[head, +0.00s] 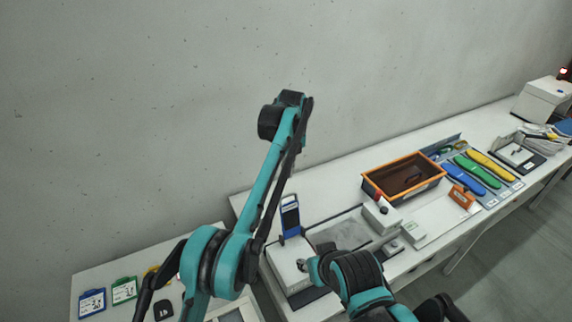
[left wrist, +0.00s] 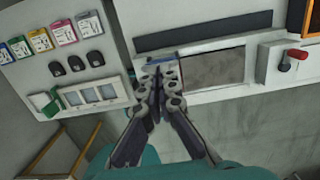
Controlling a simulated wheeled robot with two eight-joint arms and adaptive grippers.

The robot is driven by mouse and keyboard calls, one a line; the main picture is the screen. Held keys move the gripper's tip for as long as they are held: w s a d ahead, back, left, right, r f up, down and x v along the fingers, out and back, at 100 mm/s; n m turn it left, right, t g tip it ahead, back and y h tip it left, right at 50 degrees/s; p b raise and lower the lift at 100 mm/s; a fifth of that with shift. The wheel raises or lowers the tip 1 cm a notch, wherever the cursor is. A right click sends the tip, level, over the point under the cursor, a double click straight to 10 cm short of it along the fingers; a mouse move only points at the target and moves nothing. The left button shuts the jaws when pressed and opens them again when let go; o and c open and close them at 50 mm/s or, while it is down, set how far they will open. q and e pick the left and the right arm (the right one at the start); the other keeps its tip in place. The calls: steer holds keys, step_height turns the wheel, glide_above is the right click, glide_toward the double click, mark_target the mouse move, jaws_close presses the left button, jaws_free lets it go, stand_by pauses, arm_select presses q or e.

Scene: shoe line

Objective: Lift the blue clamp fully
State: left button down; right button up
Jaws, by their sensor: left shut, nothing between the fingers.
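The blue clamp (head: 290,216) stands upright on a white block (head: 283,262) in the head view, with a pale and dark face inside its blue frame. In the left wrist view the clamp (left wrist: 168,60) shows as a narrow blue strip just beyond my fingertips. My left gripper (left wrist: 159,76) is shut and empty; its fingers come together just short of the clamp in that picture. Whether they touch it I cannot tell. In the head view, my arm parts cover the area in front of the block. I cannot make out my right gripper.
An orange-rimmed brown bin (head: 403,160) and a red-knobbed device (head: 381,212) stand to the right. A grey plate (left wrist: 212,66) lies right of the clamp. Colored cards (left wrist: 61,32) and dark rounded items (left wrist: 76,64) lie to the left. The wall is behind the table.

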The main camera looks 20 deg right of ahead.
arm_select(q)
steer(key=shift+w+a+r, duration=0.3)
steer(key=shift+w+r, duration=0.1)
steer(key=shift+r, duration=0.3)
steer(key=shift+s+r, duration=0.1)
